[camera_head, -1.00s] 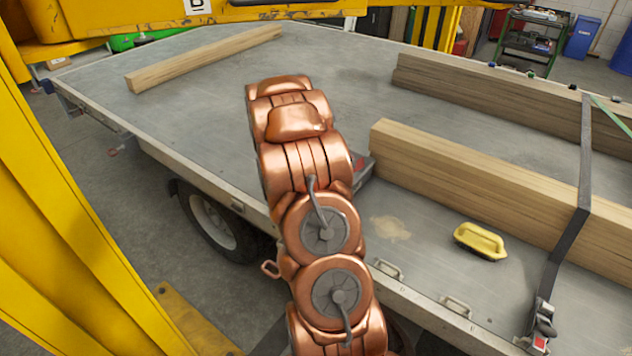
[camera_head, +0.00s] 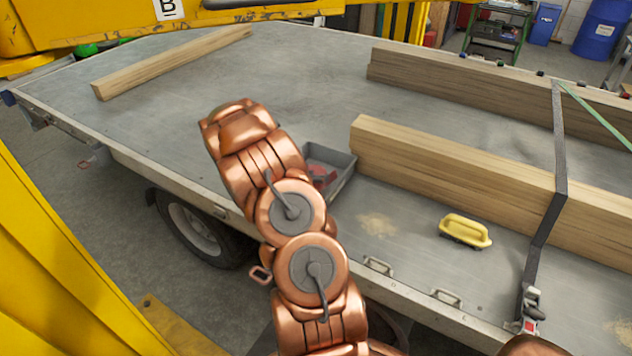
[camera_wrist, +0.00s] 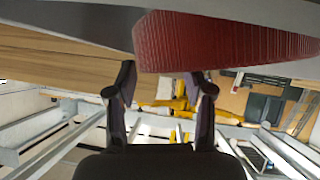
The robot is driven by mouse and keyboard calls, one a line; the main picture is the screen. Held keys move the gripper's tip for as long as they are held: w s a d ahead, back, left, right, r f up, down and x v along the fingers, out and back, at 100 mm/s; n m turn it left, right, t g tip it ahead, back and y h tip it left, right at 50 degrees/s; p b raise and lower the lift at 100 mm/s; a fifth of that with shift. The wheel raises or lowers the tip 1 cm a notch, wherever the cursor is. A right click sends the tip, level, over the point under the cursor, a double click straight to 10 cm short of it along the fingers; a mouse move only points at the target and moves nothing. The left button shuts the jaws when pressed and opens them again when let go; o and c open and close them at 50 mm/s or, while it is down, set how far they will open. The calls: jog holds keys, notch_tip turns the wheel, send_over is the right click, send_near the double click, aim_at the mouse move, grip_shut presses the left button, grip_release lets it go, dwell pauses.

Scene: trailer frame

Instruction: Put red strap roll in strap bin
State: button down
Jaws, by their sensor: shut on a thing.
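A red ribbed strap roll (camera_wrist: 225,42) fills the upper right of the wrist view, at the tips of my gripper (camera_wrist: 162,78). The two dark fingers stand apart, with the roll against their tips; part of it runs out of the picture. In the head view my copper arm hides the gripper and what it holds. A grey open bin (camera_head: 345,184), apparently the strap bin, sits on the trailer bed just right of my arm. Some red material (camera_head: 322,173) shows inside it, and my arm covers its left part.
A long timber stack (camera_head: 455,178) lies right of the bin, with another (camera_head: 470,95) behind. A dark strap (camera_head: 548,215) crosses them. A yellow-handled tool (camera_head: 465,230) lies in front. A loose beam (camera_head: 170,62) lies far left. The middle bed is clear.

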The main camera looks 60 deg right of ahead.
jog(key=shift+s+f, duration=0.1)
jog(key=shift+f, duration=1.1)
jog(key=shift+c, duration=2.1)
grip_release()
jog(key=shift+a, duration=0.15)
jog(key=shift+b+v, duration=0.75)
jog(key=shift+v, duration=5.2)
